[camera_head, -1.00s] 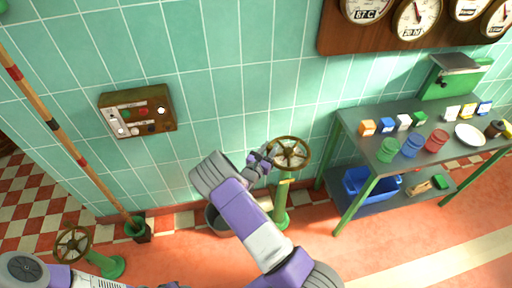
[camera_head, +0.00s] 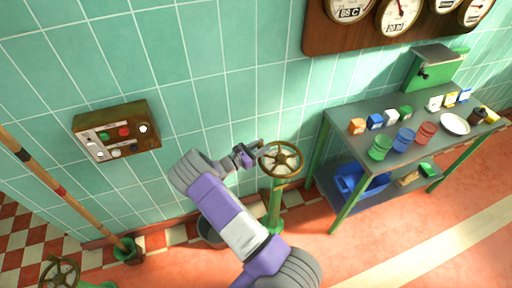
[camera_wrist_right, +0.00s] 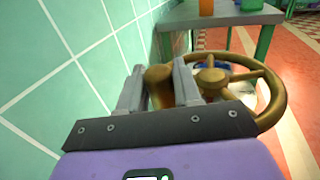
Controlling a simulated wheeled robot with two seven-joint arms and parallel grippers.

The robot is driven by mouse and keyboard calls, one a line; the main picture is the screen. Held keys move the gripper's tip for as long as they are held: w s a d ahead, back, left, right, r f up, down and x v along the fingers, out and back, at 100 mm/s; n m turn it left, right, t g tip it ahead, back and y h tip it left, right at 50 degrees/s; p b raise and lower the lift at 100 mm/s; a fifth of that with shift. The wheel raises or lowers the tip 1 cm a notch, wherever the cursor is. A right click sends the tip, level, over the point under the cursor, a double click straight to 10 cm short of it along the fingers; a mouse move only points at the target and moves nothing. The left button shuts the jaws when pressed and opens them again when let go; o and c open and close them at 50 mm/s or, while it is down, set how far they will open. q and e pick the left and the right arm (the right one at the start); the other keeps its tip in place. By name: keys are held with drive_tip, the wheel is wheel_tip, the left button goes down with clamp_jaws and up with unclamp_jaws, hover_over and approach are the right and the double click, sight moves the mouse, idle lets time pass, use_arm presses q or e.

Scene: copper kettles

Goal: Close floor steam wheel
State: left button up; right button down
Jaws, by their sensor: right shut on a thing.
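A second brass wheel (camera_head: 60,272) on a green base is cut off at the lower left edge. My left gripper is out of view.
A green-legged table (camera_head: 345,140) with cups and small boxes stands to the right, a blue crate (camera_head: 349,188) on its lower shelf. A dark bucket (camera_head: 208,232) stands behind my right arm. A button panel (camera_head: 117,131) hangs on the wall. Open red floor lies at front right.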

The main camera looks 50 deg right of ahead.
drive_tip(key=shift+w, duration=0.15)
drive_tip(key=c, duration=0.9)
unclamp_jaws()
drive_tip(key=shift+d, duration=0.1)
drive_tip(key=p+v, duration=0.1)
drive_tip(key=v, duration=0.6)
drive_tip(key=shift+a, duration=0.3)
drive_tip(key=shift+r+p, duration=0.1)
drive_tip(key=shift+p, duration=0.25)
